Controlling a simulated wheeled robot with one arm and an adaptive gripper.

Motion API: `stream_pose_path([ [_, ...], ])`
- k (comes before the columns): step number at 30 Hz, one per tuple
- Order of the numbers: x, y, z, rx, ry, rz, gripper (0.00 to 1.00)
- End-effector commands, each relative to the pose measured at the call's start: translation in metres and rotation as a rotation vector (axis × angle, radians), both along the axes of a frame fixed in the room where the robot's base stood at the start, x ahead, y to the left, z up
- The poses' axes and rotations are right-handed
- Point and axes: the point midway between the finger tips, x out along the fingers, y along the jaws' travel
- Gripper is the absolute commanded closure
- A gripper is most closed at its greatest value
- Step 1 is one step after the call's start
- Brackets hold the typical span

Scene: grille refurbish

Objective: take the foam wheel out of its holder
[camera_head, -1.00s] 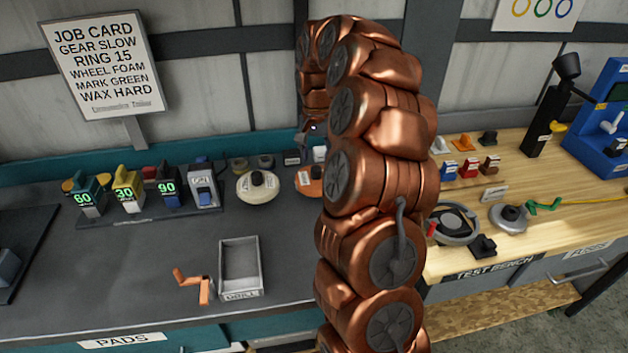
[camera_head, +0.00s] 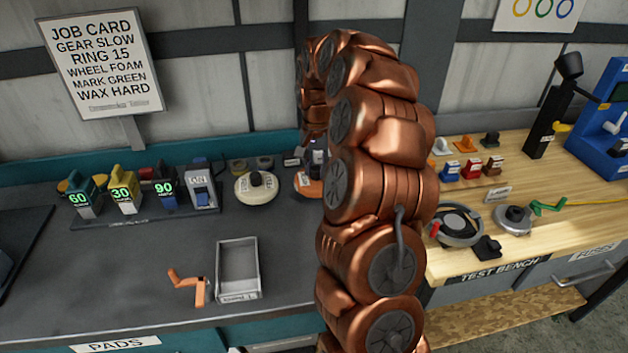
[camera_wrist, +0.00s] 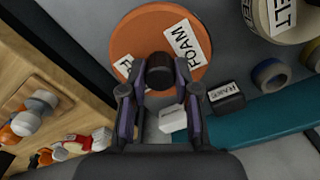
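The foam wheel (camera_wrist: 135,43) is an orange disc with white FOAM labels and a dark central knob (camera_wrist: 159,72). In the head view the wheel (camera_head: 307,184) lies at the back of the dark bench, partly hidden behind my arm. In the wrist view my gripper (camera_wrist: 157,88) is open over the wheel, with one finger on each side of the knob. Gaps seem to show between the fingers and the knob; contact cannot be made out. The wheel's holder cannot be made out.
The cream FELT wheel (camera_head: 256,188) sits just left of the foam wheel. A small dark labelled block (camera_wrist: 227,98) and a white block (camera_wrist: 172,120) lie close to my fingers. A grey tray (camera_head: 238,268) stands toward the front. The wooden test bench (camera_head: 590,205) is at right.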

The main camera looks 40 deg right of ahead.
Motion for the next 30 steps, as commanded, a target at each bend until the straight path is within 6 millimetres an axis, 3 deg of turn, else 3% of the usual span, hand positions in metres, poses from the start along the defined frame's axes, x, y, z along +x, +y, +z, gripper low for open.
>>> stream_pose_path([
  [7, 0.0000, 0.0000, 0.0000, 0.000, 0.000, 0.000, 1.00],
  [30, -0.0001, 0.0001, 0.0058, 0.000, 0.000, 0.000, 1.00],
])
